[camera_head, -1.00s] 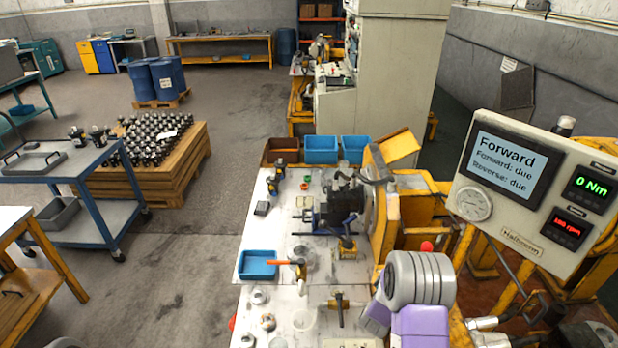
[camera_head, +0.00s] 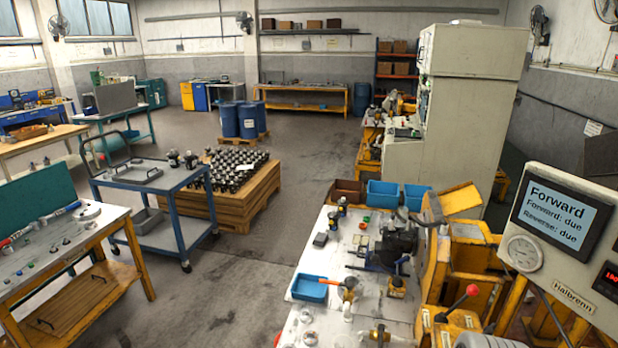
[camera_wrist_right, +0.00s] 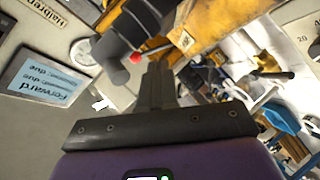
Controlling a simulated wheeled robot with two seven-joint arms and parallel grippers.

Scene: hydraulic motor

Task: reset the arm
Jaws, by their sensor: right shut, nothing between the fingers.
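My right gripper (camera_wrist_right: 157,72) shows in the right wrist view with its dark fingers together and nothing between them. In the head view only a grey rounded part of my right arm (camera_head: 487,341) shows at the bottom edge; its gripper is out of that view. My left arm and gripper are not in view. A dark hydraulic motor (camera_head: 397,243) sits on the white work table (camera_head: 318,262), against the yellow test stand (camera_head: 432,262). The control panel (camera_head: 522,284) at the right has a screen (camera_head: 561,216) reading "Forward", "Forward: due", "Reverse: due"; the screen also shows upside down in the right wrist view (camera_wrist_right: 45,80).
A red-knobbed lever (camera_head: 472,291) stands by the test stand and shows near my fingertips in the right wrist view (camera_wrist_right: 136,58). A blue tray (camera_head: 309,290) and small parts lie on the table. A blue cart (camera_head: 165,215) stands left, with open floor between.

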